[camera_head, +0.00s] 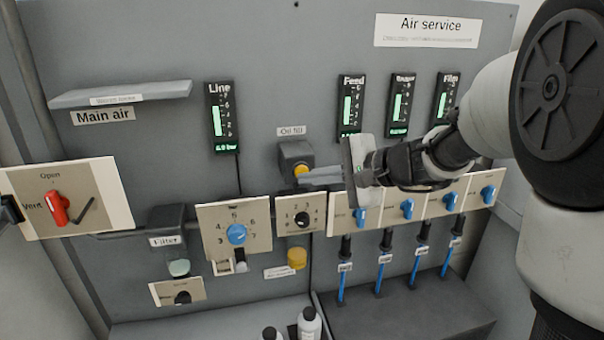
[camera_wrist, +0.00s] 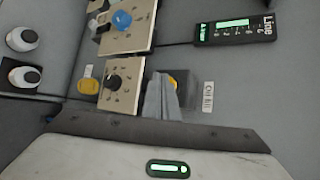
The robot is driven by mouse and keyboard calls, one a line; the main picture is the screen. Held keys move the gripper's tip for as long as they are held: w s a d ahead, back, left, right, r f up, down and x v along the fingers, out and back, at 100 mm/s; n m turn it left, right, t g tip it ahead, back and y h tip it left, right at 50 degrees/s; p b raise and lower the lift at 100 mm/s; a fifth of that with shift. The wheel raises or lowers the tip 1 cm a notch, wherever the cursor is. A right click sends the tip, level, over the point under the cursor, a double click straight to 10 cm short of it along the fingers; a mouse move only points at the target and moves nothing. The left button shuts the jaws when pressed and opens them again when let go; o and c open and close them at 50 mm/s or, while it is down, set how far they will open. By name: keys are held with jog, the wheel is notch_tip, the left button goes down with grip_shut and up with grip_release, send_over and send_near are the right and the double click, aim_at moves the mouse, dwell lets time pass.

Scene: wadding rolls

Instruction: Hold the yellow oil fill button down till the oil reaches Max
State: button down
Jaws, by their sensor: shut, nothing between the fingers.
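The yellow oil fill button (camera_head: 301,171) sits on the front of a dark box (camera_head: 292,152) under the "Oil fill" label (camera_head: 291,131). In the wrist view the button (camera_wrist: 173,83) is partly hidden behind my fingers. My gripper (camera_head: 308,179) is shut and empty, its fingertips (camera_wrist: 157,80) pointing at the panel right beside the button. I cannot tell whether they touch it or whether it is pressed. A yellow bowl (camera_head: 297,258) hangs below a black-knob dial plate (camera_head: 302,222); no oil level or Max mark is readable on it.
Blue valve knobs (camera_head: 361,217) line the plate to the right, close under my gripper. A blue regulator knob (camera_head: 236,234) and a red vent handle (camera_head: 61,208) are to the left. Lit gauges (camera_head: 219,118) hang above. Bottles (camera_head: 309,324) stand below.

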jog(key=shift+w+a, duration=0.1)
jog(key=shift+w, duration=0.35)
dwell(0.4)
dwell(6.2)
jog(key=shift+s+d+b, duration=0.25)
jog(key=shift+s+b, duration=0.3)
jog(key=shift+s, duration=0.3)
